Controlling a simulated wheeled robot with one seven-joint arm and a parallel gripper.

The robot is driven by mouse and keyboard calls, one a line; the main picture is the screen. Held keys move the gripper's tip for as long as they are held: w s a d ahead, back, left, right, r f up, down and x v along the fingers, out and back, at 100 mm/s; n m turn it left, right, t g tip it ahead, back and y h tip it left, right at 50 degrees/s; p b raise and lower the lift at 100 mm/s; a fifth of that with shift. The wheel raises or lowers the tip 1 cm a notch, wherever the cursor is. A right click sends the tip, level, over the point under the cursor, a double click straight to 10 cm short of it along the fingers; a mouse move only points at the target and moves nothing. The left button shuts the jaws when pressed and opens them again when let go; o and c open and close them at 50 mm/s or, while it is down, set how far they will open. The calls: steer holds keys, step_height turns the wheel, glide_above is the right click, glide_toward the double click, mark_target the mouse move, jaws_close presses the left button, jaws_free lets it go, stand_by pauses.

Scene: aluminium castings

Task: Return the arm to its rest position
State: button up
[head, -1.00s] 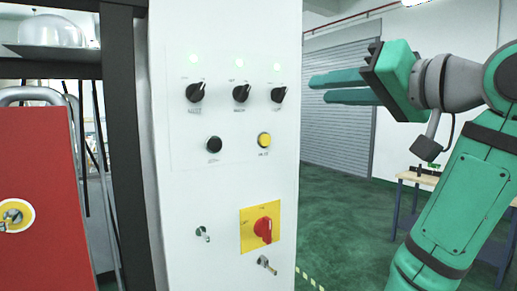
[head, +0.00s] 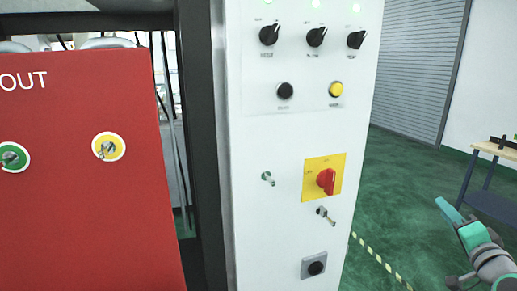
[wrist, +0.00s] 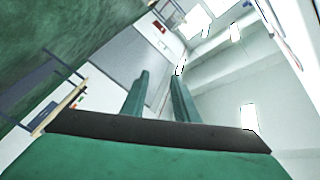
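My gripper (head: 446,208) shows at the lower right of the head view, with its teal fingers pointing up and left, well to the right of the white control cabinet. In the wrist view my gripper (wrist: 160,77) has its two teal fingers apart with nothing between them. It is open and empty. Most of my arm is outside the head view.
The white cabinet (head: 275,150) carries black knobs, a yellow button (head: 336,89) and a red rotary switch (head: 326,181). A red panel (head: 80,220) stands at left. A workbench (head: 495,149) is at right. Green floor between is clear.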

steer(key=s+d+f+m+g+h, duration=0.1)
steer(key=s+f, duration=0.2)
steer(key=f, duration=0.7)
steer(key=s+d+f+m+g+h, duration=0.1)
steer(key=s+f+g+h, duration=0.15)
steer(key=f, duration=0.65)
steer(key=s+d+f+m+g+h, duration=0.15)
steer(key=s+f, duration=0.25)
steer(key=f, duration=0.6)
steer(key=s+a+f+n, duration=0.3)
steer(key=s+a+f, duration=0.2)
steer(key=a+f, duration=0.65)
steer(key=s+a+f+n+y, duration=0.1)
steer(key=s+a+f+n, duration=0.1)
steer(key=s+a, duration=0.35)
steer(key=s+a+f+n+y, duration=0.1)
steer(key=s+a+f+n, duration=0.1)
steer(key=a, duration=0.7)
steer(key=s+a+f+n+y, duration=0.1)
steer(key=s+a+f+n, duration=0.2)
steer(key=a, duration=0.4)
steer(key=s+a+r+n+t+y, duration=0.1)
steer(key=s+a+r+n+y, duration=0.1)
steer(key=s+a+r, duration=0.3)
steer(key=s+a+r+n+t+y, duration=0.1)
steer(key=s+a+r+n, duration=0.3)
steer(key=s+a, duration=0.9)
steer(key=shift+s+a+r+y, duration=0.25)
steer(key=shift+a+r+y, duration=0.45)
steer(key=shift+y, duration=0.1)
